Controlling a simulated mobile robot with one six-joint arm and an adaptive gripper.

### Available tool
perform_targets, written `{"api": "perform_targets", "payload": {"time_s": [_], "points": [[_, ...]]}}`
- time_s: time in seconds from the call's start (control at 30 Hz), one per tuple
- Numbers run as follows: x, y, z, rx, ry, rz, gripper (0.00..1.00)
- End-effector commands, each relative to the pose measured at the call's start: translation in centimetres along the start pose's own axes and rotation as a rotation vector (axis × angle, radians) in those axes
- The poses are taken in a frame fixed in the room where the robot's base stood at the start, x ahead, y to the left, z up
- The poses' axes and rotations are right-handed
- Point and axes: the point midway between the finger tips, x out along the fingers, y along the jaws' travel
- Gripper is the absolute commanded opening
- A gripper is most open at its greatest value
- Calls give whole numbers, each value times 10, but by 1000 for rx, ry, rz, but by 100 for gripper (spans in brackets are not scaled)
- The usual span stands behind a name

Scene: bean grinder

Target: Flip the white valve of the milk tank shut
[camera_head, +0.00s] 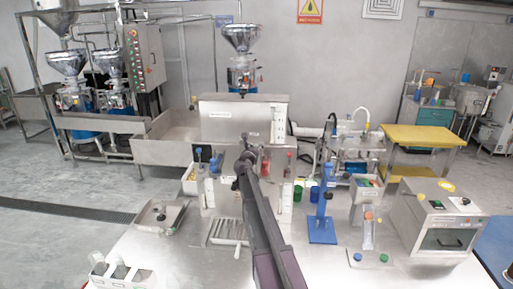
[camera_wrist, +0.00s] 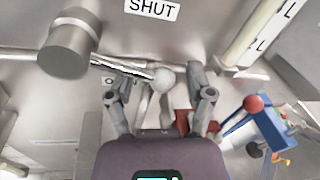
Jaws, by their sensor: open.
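The steel milk tank (camera_head: 243,122) stands at the back of the bench in the head view, and its metal wall (camera_wrist: 190,62) fills the top of the wrist view. A label reading SHUT (camera_wrist: 152,8) is on that wall. The white valve shows as a lever with a pale round knob (camera_wrist: 163,80), its thin rod running left towards a grey metal cylinder (camera_wrist: 68,45). My gripper (camera_wrist: 160,96) is open, with one finger on each side of the knob in the picture. I cannot tell whether either finger touches it. The head view hides the valve behind my arm.
A red-topped bottle (camera_head: 289,160) stands right of my arm. A blue stand (camera_head: 322,230) is on the bench at right. A blue object with a red ball (camera_wrist: 254,103) shows right of my gripper. A slotted tray (camera_head: 228,232) lies left of my arm.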

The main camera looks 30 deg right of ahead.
Motion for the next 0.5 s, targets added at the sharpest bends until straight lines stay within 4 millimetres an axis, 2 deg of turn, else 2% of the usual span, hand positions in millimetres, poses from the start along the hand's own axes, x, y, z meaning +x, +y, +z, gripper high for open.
{"api": "perform_targets", "payload": {"time_s": [0.03,0.1,0.2,0.5], "points": [[0,0,0,0,0,0,45],[0,0,0,0,0,0,24],[0,0,0,0,0,0,0],[0,0,1,-4,-1,1,0]]}}
